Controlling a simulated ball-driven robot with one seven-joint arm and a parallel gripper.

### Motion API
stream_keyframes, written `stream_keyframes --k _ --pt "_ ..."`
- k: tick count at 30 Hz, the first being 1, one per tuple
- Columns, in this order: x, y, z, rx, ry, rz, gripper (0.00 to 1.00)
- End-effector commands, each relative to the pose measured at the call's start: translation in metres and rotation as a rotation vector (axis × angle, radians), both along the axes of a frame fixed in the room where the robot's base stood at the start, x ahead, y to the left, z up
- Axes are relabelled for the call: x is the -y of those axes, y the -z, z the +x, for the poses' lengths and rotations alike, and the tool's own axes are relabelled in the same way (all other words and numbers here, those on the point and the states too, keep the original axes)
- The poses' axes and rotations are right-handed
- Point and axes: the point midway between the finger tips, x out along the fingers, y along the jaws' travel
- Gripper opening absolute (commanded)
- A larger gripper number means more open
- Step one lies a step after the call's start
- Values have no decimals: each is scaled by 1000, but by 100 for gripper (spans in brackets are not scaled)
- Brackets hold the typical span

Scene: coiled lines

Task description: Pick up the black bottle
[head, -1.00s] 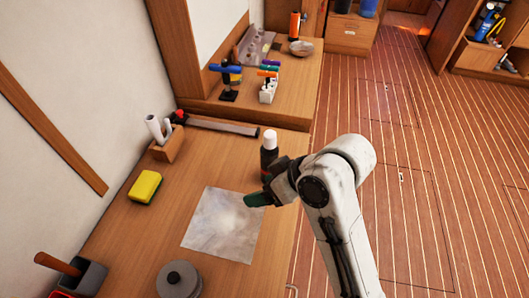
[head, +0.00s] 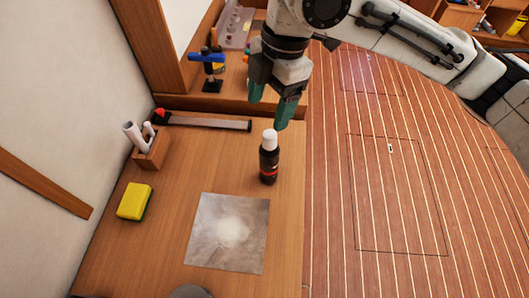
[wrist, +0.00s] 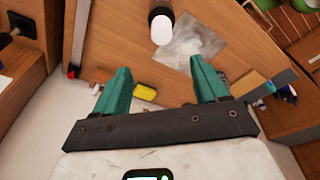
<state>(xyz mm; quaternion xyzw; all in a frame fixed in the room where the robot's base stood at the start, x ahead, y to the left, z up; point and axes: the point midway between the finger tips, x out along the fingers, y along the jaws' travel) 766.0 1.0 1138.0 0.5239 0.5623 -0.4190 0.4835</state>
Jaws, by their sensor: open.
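The black bottle (head: 268,163) with a white cap stands upright on the wooden counter, near its right edge in the head view. In the wrist view its white cap (wrist: 161,29) shows at the top, beyond the fingertips and roughly centred between them. My gripper (head: 271,111) points down just above and behind the bottle in the head view. Its two green fingers are open with nothing between them in the wrist view (wrist: 160,82). They look apart from the bottle.
A grey sheet (head: 228,232) lies in front of the bottle. A yellow sponge (head: 134,202), a wooden holder with white rolls (head: 151,148) and a long dark bar (head: 205,122) lie to the left and back. A blue-topped tool (head: 209,66) stands behind. Bare counter lies left of the bottle.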

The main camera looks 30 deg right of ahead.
Motion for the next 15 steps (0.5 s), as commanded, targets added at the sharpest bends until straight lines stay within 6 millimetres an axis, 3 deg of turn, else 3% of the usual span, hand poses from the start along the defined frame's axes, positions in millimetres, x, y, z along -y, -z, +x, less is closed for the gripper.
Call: stream_keyframes --k 4,15 --pt "11 8 -7 -34 -8 -35 73" --pt "5 55 -7 -34 -8 -37 73"
